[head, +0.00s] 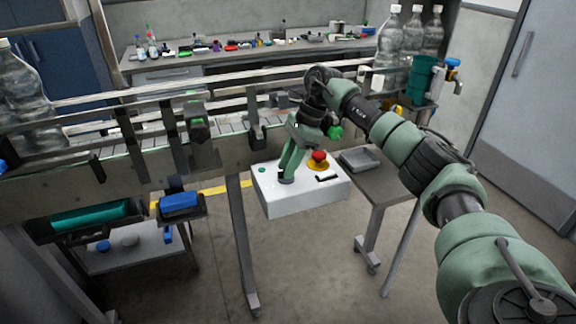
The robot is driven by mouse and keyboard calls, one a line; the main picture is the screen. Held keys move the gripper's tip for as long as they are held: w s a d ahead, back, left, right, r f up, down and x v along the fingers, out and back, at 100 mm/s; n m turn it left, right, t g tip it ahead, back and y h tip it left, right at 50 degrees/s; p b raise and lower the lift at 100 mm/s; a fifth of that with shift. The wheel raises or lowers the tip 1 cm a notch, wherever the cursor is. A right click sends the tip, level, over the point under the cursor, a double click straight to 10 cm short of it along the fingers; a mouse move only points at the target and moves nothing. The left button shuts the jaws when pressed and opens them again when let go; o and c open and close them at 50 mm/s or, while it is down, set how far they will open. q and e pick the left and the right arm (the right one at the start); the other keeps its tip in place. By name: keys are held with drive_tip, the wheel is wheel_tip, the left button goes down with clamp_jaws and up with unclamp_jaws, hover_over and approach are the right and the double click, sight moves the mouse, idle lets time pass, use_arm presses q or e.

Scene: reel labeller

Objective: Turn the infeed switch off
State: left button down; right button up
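A white control box (303,198) is mounted at the near side of the conveyor. Its top carries a red mushroom button (319,155) on a yellow base, a small green button (262,170) at the left and a black bar-like part (327,178) at the front right. My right gripper (287,174) points down onto the box top, between the green and red buttons. Its green fingertips are at a small dark round control, mostly hidden by them. I cannot tell if this is the infeed switch, its setting, or whether the fingers grip it. My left gripper is out of view.
The conveyor (225,148) with rails runs behind the box. Clear bottles stand at the left (25,90) and back right (390,38). A grey tray (359,160) lies right of the box. Floor in front is clear.

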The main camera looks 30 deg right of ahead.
idle(0.3)
drive_tip(key=shift+d+r, duration=0.15)
drive_tip(key=shift+r, duration=0.1)
drive_tip(key=b+v, duration=0.1)
drive_tip(key=v, duration=0.6)
drive_tip(key=shift+b, duration=0.4)
